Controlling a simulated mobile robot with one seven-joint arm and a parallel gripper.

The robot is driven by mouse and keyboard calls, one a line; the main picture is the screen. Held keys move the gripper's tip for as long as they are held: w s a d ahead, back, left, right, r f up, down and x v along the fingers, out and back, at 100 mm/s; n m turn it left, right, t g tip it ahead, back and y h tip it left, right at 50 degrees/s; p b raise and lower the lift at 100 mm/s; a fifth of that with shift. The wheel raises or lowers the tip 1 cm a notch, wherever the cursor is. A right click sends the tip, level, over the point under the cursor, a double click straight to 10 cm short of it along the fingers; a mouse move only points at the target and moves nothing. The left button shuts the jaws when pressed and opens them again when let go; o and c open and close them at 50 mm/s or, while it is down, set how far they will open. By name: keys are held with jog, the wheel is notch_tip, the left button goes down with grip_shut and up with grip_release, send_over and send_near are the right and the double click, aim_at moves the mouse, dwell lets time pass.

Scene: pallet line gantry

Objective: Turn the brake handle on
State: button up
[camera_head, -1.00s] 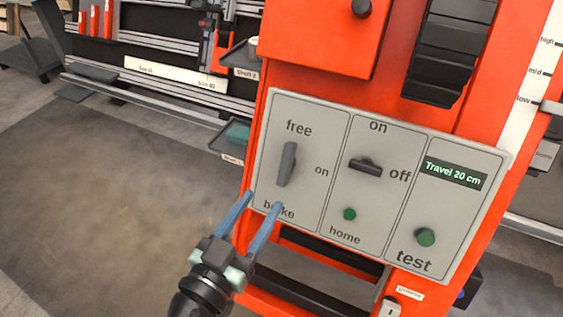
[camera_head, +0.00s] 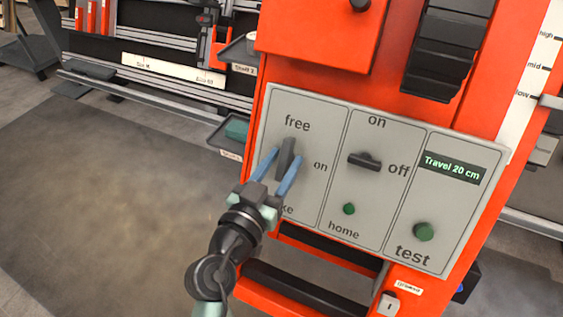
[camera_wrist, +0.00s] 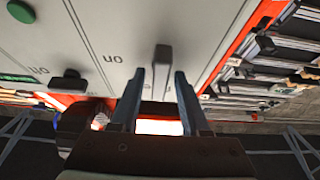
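The brake handle (camera_head: 287,153) is a dark grey lever on the left section of the light grey panel (camera_head: 325,143). It stands roughly upright, towards the "free" label, with "on" to its right. My gripper (camera_head: 286,157) has two blue fingers, open, one on each side of the handle. In the wrist view the handle (camera_wrist: 161,60) shows between and just beyond the fingertips, with a gap on both sides. I cannot tell how deep the fingertips reach around it. My gripper covers part of the "brake" label.
Right of the handle are an on/off switch (camera_head: 365,161) lying towards "off", a green home button (camera_head: 349,209), a green test button (camera_head: 423,232) and a display (camera_head: 452,168) reading "Travel 20 cm". A black bar (camera_head: 305,293) lies below the panel. Open floor is at left.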

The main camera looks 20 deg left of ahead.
grip_shut()
